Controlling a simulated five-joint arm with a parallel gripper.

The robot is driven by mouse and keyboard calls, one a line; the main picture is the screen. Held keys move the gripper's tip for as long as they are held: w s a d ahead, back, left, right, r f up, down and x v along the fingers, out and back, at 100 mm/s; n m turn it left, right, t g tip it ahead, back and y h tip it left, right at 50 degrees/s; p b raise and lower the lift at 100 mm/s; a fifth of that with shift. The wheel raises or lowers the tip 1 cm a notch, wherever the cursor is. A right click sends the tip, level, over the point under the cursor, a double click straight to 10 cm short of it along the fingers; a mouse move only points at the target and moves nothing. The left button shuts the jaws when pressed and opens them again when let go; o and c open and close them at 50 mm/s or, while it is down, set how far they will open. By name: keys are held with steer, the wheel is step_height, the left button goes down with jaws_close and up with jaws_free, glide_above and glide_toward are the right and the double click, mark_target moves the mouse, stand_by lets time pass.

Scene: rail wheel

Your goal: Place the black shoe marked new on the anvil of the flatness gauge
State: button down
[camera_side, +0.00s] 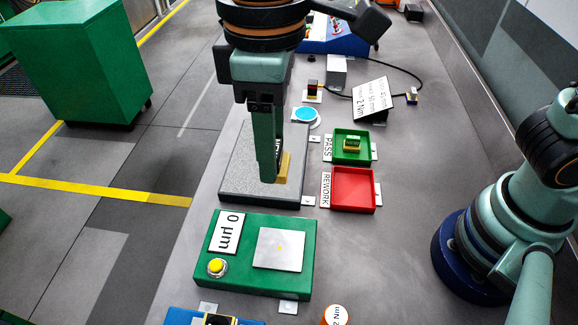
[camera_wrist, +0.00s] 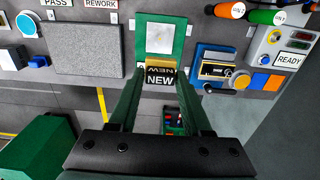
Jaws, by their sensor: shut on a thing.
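The black shoe marked NEW (camera_wrist: 160,78) is between my fingertips in the wrist view, with a gold part along its far side. My gripper (camera_side: 273,172) is shut on it. In the side view the shoe's gold part (camera_side: 285,166) shows at the fingertips; the fingers hide most of the black part. The flatness gauge (camera_side: 207,275) is a green box with a 0 µm display and a yellow button. Its anvil (camera_side: 279,249) is a bare silver square with a small yellow dot. The anvil (camera_wrist: 160,36) lies just beyond the shoe in the wrist view.
A grey granite plate (camera_side: 238,165) appears behind my gripper in the side view. A blue device (camera_wrist: 215,65) stands right of the gauge in the wrist view.

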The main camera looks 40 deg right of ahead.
step_height(320, 180, down, 20)
steer(key=shift+r, duration=0.25)
steer(key=shift+f, duration=0.1)
steer(key=shift+c, duration=1.7)
jaws_free()
step_height(320, 180, up, 12)
steer(key=w+d+r+m+t, duration=0.1)
steer(key=d+r+m+t, duration=0.1)
steer(key=d, duration=0.7)
steer(key=w+d+r+m+t, duration=0.1)
steer(key=d+m, duration=0.3)
steer(key=d, duration=0.6)
steer(key=w+d+r+m+t, duration=0.2)
steer(key=w+d+r+m, duration=0.1)
steer(key=d, duration=0.6)
steer(key=shift+d+r+t, duration=0.3)
steer(key=shift+r, duration=0.2)
